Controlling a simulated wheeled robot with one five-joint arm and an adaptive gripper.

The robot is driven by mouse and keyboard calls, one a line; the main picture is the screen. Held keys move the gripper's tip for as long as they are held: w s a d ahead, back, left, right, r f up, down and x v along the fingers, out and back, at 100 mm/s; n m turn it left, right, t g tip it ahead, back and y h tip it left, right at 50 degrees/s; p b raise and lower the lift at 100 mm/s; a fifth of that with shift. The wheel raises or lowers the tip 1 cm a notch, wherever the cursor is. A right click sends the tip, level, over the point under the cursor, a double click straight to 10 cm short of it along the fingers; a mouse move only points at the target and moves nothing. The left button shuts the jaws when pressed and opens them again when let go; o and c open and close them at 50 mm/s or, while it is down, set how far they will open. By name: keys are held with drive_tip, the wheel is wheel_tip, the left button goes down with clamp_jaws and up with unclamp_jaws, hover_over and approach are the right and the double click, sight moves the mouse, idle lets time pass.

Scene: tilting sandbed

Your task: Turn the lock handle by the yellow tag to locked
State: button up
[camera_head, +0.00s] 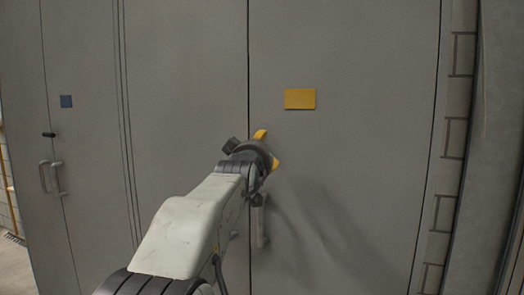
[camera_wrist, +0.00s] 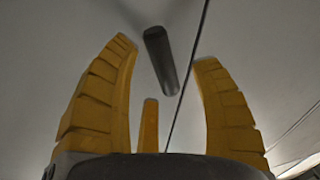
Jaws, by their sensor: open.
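The yellow tag (camera_head: 300,99) is a flat rectangle on the grey door, up and to the right of my gripper (camera_head: 268,149). My gripper faces the door near its vertical seam, with its yellow fingers open. In the wrist view, a dark, bar-shaped lock handle (camera_wrist: 160,60) shows between the spread fingers, near their tips. It lies slightly tilted, just left of the seam line. The fingers appear apart from it. In the head view the lock handle is hidden behind my gripper and wrist, so its lock position cannot be told there.
A pale pull handle (camera_head: 262,226) stands on the door below my gripper. At the left, another door has a blue tag (camera_head: 66,101), a dark handle (camera_head: 48,135) and pale pull handles (camera_head: 43,178). The door face around the yellow tag is clear.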

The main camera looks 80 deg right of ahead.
drive_tip(key=shift+d, duration=1.1)
drive_tip(key=shift+c, duration=0.5)
clamp_jaws()
